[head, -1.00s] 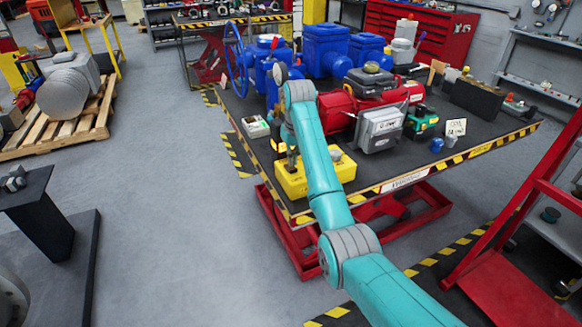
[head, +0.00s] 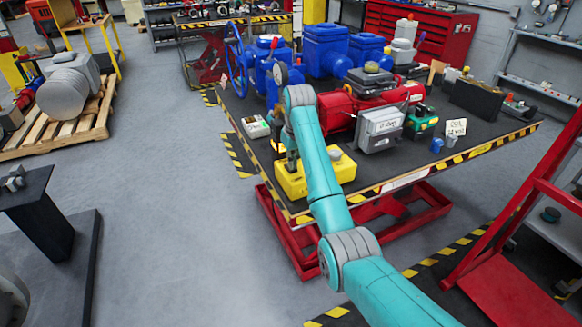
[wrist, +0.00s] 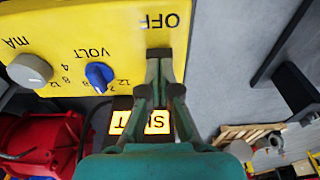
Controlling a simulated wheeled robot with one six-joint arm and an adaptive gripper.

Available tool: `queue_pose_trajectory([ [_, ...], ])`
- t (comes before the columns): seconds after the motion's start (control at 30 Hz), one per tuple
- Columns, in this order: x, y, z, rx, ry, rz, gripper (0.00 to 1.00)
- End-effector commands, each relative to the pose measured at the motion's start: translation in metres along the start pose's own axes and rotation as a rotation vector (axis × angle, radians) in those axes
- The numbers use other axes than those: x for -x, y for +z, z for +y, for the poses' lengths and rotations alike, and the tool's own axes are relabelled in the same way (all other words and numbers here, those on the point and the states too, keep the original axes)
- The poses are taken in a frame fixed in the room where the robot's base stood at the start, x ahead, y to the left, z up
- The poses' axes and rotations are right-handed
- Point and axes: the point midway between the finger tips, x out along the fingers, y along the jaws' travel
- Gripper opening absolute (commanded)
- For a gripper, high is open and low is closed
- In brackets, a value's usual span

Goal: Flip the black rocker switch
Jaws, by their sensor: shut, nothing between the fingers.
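The yellow control box (head: 342,170) sits at the near left corner of the lift table. In the wrist view its yellow face (wrist: 120,25) fills the upper left, with a grey knob (wrist: 30,70), a blue knob (wrist: 99,75) and an upside-down OFF label (wrist: 172,20). My gripper (wrist: 160,56) is shut and empty, its fingertips over the face just beside the OFF label. In the head view my gripper (head: 290,158) points down at the box's left part, partly hidden by my arm.
A lit sign (wrist: 150,122) shows behind my fingers in the wrist view. On the table, a red motor (head: 345,106), a grey box (head: 380,130) and blue valve parts (head: 325,45) stand beyond the yellow box. Open floor (head: 180,220) lies to the left.

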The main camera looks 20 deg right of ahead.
Motion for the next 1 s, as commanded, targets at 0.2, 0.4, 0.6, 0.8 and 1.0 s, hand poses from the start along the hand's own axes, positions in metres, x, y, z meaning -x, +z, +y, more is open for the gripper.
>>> queue_pose_trajectory([
  [0.2,-0.0030,0.0006,0.0000,0.000,0.000,0.000,0.00],
  [0.4,-0.0055,0.0010,0.0000,0.000,0.000,-0.001,0.00],
  [0.6,-0.0069,0.0012,0.0000,0.000,0.000,-0.001,0.00],
  [0.8,-0.0068,0.0011,0.0000,0.000,0.000,0.000,0.00],
  [1.0,-0.0068,0.0011,0.0000,0.000,0.000,0.000,0.00],
])
